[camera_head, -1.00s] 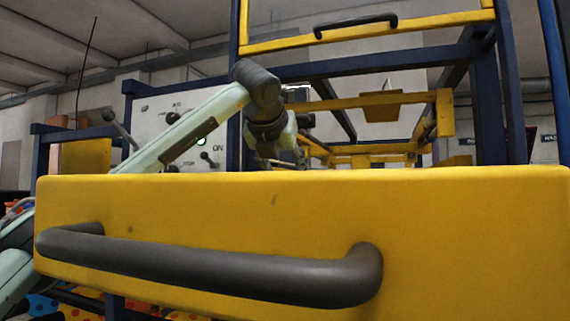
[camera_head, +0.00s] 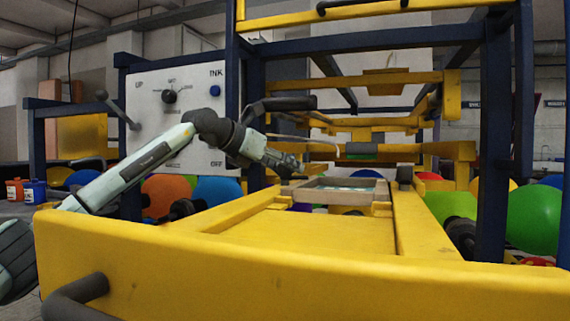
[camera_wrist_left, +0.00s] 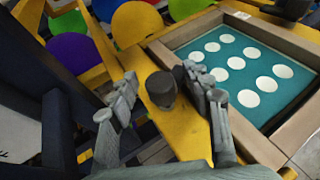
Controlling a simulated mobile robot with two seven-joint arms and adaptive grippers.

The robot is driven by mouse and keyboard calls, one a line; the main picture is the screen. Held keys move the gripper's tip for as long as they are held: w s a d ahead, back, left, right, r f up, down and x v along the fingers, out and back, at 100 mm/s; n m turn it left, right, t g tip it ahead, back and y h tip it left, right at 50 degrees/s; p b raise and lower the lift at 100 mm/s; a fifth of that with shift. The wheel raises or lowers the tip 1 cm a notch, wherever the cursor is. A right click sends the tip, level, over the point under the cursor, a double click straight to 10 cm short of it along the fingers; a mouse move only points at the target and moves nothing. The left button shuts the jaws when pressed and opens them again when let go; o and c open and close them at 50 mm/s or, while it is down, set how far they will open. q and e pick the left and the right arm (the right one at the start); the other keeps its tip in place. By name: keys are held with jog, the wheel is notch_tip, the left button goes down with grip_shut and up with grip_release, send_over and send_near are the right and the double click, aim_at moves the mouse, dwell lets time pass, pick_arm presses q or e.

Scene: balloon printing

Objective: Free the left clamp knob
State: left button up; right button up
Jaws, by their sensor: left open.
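The left clamp knob (camera_wrist_left: 161,89) is a short dark cylinder on the yellow rail beside the screen frame. In the left wrist view it stands between the two grey fingers of my left gripper (camera_wrist_left: 163,98), which are apart; I cannot tell whether either finger touches it. In the head view my left gripper (camera_head: 288,164) is at the frame's left side and hides this knob. A wooden screen frame (camera_head: 336,196) lies across the yellow rails; its teal panel with white dots (camera_wrist_left: 235,65) shows in the wrist view. My right gripper is not in view.
A second dark knob (camera_head: 405,176) stands at the frame's right. The yellow front panel (camera_head: 290,275) with a dark handle (camera_head: 85,297) is nearest. A white control panel (camera_head: 180,110) is behind my left arm. Blue posts (camera_head: 497,130) and coloured balloons (camera_head: 534,217) flank the machine.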

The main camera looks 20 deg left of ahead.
pick_arm(q)
jog(key=shift+w+d, duration=0.1)
jog(key=shift+w, duration=0.05)
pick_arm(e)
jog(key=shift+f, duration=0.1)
pick_arm(q)
jog(key=shift+c, duration=0.4)
grip_shut()
jog(key=shift+f, duration=0.1)
